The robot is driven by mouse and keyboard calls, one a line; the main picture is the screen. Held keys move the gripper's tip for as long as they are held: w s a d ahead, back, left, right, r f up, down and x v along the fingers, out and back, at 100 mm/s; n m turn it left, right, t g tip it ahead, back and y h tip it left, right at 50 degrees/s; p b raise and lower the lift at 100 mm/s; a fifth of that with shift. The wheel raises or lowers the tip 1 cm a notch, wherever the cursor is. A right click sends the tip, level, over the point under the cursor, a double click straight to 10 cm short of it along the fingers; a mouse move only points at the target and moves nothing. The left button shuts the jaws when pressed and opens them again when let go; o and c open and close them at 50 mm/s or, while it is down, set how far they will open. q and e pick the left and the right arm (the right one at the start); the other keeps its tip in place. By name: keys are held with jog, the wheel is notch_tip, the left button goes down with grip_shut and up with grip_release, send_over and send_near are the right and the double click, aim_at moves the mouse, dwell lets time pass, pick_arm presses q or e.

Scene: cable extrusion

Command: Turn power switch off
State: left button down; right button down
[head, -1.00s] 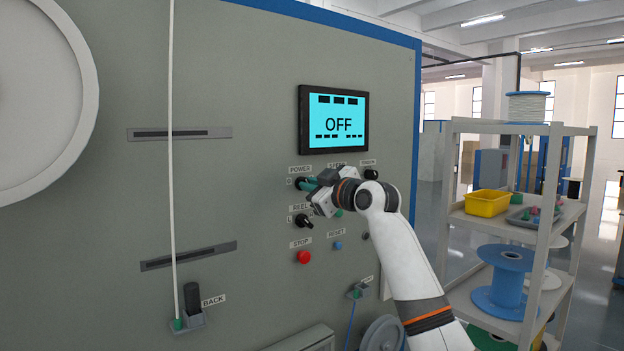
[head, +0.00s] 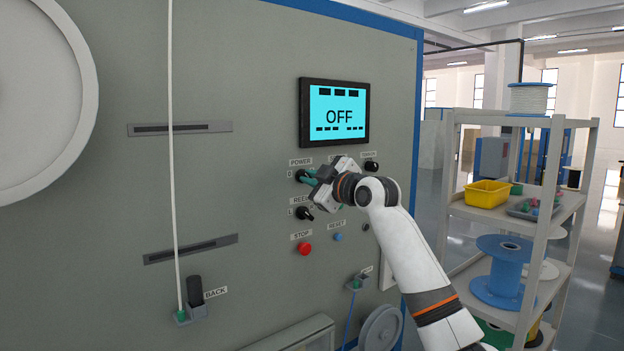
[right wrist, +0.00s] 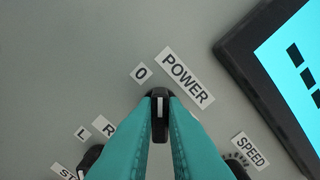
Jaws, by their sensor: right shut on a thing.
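The black power switch (right wrist: 159,104) sits on the grey panel below the POWER label (right wrist: 184,77). In the right wrist view its white mark lies along the knob, between my two teal fingertips. My right gripper (right wrist: 160,112) is shut on the knob, one finger on each side. In the head view the power switch (head: 301,176) shows at the left of my right gripper (head: 311,177), which hides part of the panel. The screen (head: 334,113) above reads OFF. My left gripper is not in view.
The reel switch (head: 305,214), the red stop button (head: 305,249) and the blue reset button (head: 338,237) are below. The speed knob (right wrist: 237,167) is beside my fingers. A shelf (head: 546,215) with a yellow bin (head: 487,194) stands at the right.

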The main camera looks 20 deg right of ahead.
jog(key=c, duration=1.5)
grip_release()
jog(key=b+v, duration=0.3)
jog(key=v, duration=0.9)
